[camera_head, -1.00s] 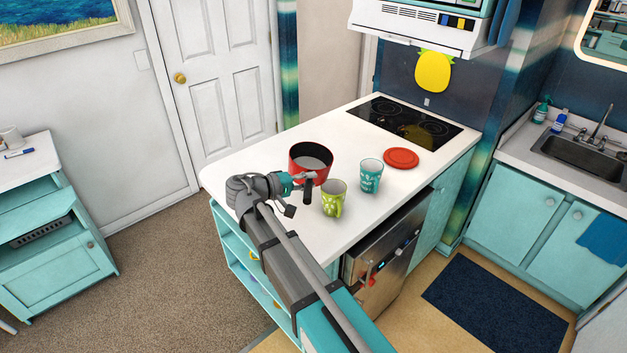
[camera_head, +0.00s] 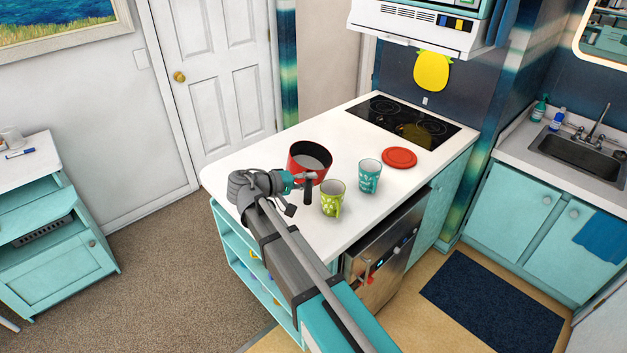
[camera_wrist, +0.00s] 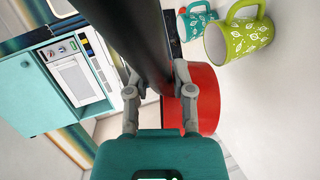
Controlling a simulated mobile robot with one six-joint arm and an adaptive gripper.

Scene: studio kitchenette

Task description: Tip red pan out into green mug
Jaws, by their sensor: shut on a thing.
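The red pan (camera_head: 309,172) has a dark handle (camera_head: 307,190) and a grey inside; it is upright at or just above the white counter, and I cannot tell which. What it holds is not clear. My gripper (camera_head: 303,178) is shut on the pan's handle. In the wrist view my gripper's fingers (camera_wrist: 158,95) close around the dark handle (camera_wrist: 138,40), with the red pan (camera_wrist: 205,97) behind. The green mug (camera_head: 333,198) stands upright on the counter, right of and nearer than the pan. It also shows in the wrist view (camera_wrist: 250,38).
A teal mug (camera_head: 369,176) stands close behind and right of the green mug. A red lid (camera_head: 399,157) lies flat beyond it, near the black cooktop (camera_head: 412,118). The white counter (camera_head: 250,160) is clear left of the pan.

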